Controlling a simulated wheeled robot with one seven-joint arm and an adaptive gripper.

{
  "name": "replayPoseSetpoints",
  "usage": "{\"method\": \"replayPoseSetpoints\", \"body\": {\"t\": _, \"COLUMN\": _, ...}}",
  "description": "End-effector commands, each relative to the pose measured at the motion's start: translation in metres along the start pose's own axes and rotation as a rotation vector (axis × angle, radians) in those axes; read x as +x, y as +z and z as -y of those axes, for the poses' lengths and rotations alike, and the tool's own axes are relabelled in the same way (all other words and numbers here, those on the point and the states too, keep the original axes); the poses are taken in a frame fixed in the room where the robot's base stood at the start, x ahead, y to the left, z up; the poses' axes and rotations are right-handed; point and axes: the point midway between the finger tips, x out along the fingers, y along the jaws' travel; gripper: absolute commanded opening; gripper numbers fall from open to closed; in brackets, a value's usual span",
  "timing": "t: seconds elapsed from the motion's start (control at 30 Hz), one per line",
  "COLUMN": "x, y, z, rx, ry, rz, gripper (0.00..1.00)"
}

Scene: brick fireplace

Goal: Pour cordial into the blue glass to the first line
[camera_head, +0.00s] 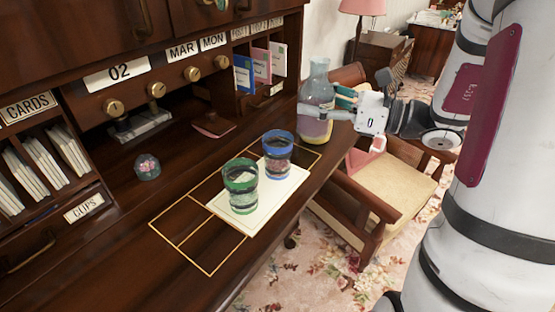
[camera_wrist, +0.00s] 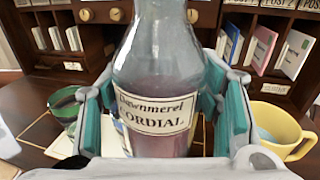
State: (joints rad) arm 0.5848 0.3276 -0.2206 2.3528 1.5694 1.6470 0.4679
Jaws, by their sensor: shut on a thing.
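My gripper (camera_head: 331,106) is shut around the clear cordial bottle (camera_head: 318,90), which stands upright near the right end of the desk. In the wrist view the bottle (camera_wrist: 160,60) is between the teal finger pads, its label reading CORDIAL. I cannot tell whether its base touches the desk. The blue glass (camera_head: 278,152) stands on a white card (camera_head: 275,208), left of the bottle and apart from it. Dark bands ring it and its lower part looks reddish. I see no stream between bottle and glass. In the wrist view the bottle seems to hide the blue glass.
A green glass (camera_head: 240,187) stands on the card beside the blue one. A yellow mug (camera_wrist: 278,128) is close to the right finger in the wrist view. A small round dish (camera_head: 147,167) sits farther left. A chair (camera_head: 385,190) stands beside the desk. The front desktop is clear.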

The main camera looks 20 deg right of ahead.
Motion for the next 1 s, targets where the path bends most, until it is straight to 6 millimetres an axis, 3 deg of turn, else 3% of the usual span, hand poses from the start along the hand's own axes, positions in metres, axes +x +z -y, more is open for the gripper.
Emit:
{"method": "replayPoseSetpoints", "body": {"t": 0.57, "x": -0.001, "y": 0.030, "z": -0.001, "rx": -0.002, "ry": 0.000, "rz": 0.001, "gripper": 0.04}}
{"method": "replayPoseSetpoints", "body": {"t": 1.0, "x": 0.000, "y": 0.031, "z": 0.000, "rx": -0.002, "ry": 0.000, "rz": 0.001, "gripper": 0.04}}
